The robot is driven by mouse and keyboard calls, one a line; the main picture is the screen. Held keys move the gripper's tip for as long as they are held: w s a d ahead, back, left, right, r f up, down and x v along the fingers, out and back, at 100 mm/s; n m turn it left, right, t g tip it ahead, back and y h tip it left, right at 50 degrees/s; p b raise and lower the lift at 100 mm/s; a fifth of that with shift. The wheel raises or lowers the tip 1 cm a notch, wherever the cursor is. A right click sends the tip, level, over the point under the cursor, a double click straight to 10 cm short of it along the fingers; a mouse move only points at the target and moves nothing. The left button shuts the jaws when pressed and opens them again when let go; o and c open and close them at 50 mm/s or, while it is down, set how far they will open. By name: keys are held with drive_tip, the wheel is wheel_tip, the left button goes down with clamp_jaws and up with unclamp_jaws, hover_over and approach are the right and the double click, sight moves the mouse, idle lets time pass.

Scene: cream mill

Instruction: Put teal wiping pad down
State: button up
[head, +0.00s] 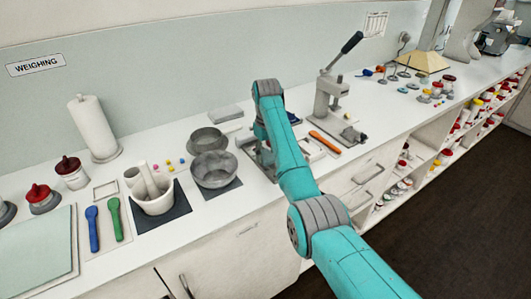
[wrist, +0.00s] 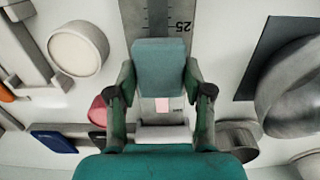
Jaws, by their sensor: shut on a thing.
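In the wrist view the teal wiping pad (wrist: 160,66) is a block with rounded edges, gripped between the two fingertips of my gripper (wrist: 160,82). The gripper is shut on its sides. Below the pad is a grey strip (wrist: 158,16) with marks and the number 25. I cannot tell whether the pad touches anything beneath it. In the head view my arm reaches down to the counter between the grey bowls and the lever press. The arm largely hides the gripper there, and I cannot make out the pad.
A grey bowl (head: 214,169) on a dark mat stands left of my arm. A lever press (head: 331,98) and an orange tool (head: 325,142) are to the right. In the wrist view a white round dish (wrist: 76,53) and a blue item (wrist: 54,141) lie to the left.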

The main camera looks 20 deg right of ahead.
sight(266, 155)
drive_tip(key=o, duration=1.1)
wheel_tip(266, 155, up, 12)
drive_tip(key=shift+r, duration=0.1)
